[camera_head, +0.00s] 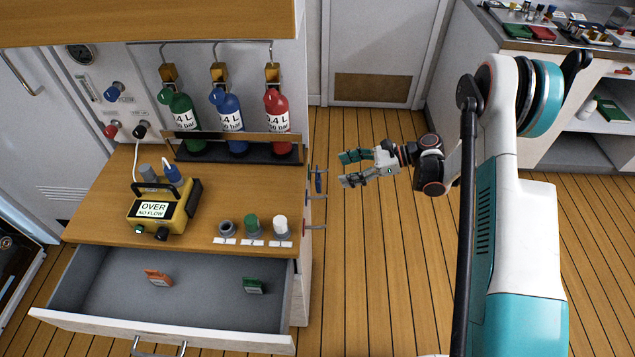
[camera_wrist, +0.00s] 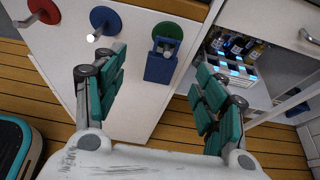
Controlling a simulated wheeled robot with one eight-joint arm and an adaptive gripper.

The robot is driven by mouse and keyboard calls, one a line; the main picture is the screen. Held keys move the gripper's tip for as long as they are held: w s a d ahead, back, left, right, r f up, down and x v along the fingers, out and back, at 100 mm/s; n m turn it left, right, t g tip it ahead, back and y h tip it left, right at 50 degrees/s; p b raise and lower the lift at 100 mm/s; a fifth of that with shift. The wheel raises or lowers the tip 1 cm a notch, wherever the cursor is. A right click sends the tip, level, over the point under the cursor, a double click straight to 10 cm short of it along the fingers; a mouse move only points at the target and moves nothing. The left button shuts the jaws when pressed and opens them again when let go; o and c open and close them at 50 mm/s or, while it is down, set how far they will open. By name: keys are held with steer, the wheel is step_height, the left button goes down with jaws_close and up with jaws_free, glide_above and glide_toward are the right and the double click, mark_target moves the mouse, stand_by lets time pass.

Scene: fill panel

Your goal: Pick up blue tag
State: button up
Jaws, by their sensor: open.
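The blue tag (camera_wrist: 159,69) hangs from a peg on a green disc (camera_wrist: 171,31) on the cabinet's side in the wrist view. In the head view a small blue shape (camera_head: 319,181) shows at the cabinet's right side, likely this tag. My gripper (camera_head: 346,169) is open and empty, to the right of the pegs and pointing at the cabinet side. In the wrist view the tag lies between the two spread fingers of my gripper (camera_wrist: 163,65), beyond their tips and apart from them.
A blue disc (camera_wrist: 105,20) and a red disc (camera_wrist: 44,11) with bare pegs are beside the tag. The open drawer (camera_head: 110,318) holds an orange tag (camera_head: 157,278) and a green tag (camera_head: 253,286). Gas bottles and a yellow device (camera_head: 165,209) stand on the cabinet top. Floor below my gripper is clear.

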mark_target(318, 179)
steer(key=b+x, duration=0.1)
steer(key=x, duration=0.2)
steer(key=b+x, duration=0.1)
steer(key=x, duration=0.2)
steer(key=b+x, duration=0.1)
steer(key=x, duration=0.1)
steer(key=shift+w+a+f, duration=0.2)
steer(key=shift+w+a, duration=0.15)
steer(key=shift+w, duration=0.05)
steer(key=c, duration=1)
